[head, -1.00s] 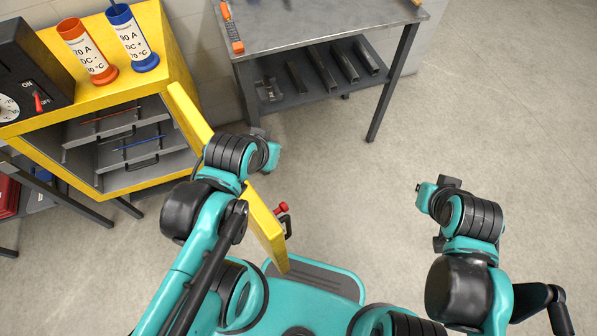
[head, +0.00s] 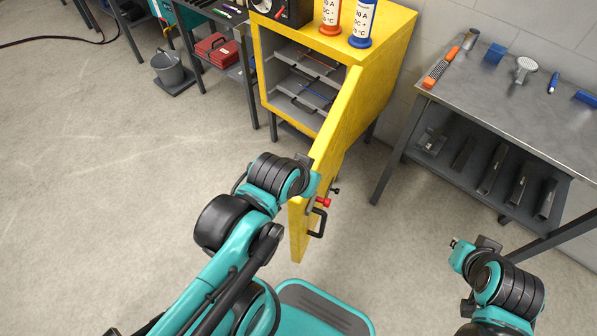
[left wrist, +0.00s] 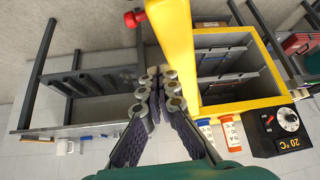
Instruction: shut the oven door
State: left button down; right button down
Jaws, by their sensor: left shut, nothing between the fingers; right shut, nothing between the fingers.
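The yellow oven (head: 390,60) stands at the upper middle of the head view, its shelves exposed. Its door (head: 343,122) is hinged on the right side and stands wide open, swung out towards me. A black handle (head: 318,224) and a red knob (head: 323,202) are on its outer face. My left gripper is beside the door's inner side in the head view; its own wrist hides its fingers. In the left wrist view its fingers (left wrist: 155,74) are together and empty, close to the door edge; contact is unclear. My right gripper (head: 456,243) is shut and empty, away from the door.
A metal table (head: 520,100) with tools and a lower shelf stands to the right of the oven. A red (head: 331,15) and a blue container (head: 363,22) stand on the oven. A grey bucket (head: 168,68) is far left. The floor at left is clear.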

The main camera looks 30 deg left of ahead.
aim_at(327, 150)
jog(key=u, duration=0.65)
jog(key=k+l+u, duration=0.15)
jog(key=l, duration=0.4)
jog(key=k+l+u, duration=0.15)
jog(key=k+l, duration=0.15)
jog(key=l, duration=0.25)
jog(key=k+l+u, duration=0.15)
jog(key=l, duration=0.35)
jog(key=k+l+u, duration=0.2)
jog(key=k+l, duration=0.2)
jog(key=k+l+u, duration=0.15)
jog(key=k+l, duration=0.15)
jog(key=l, duration=0.15)
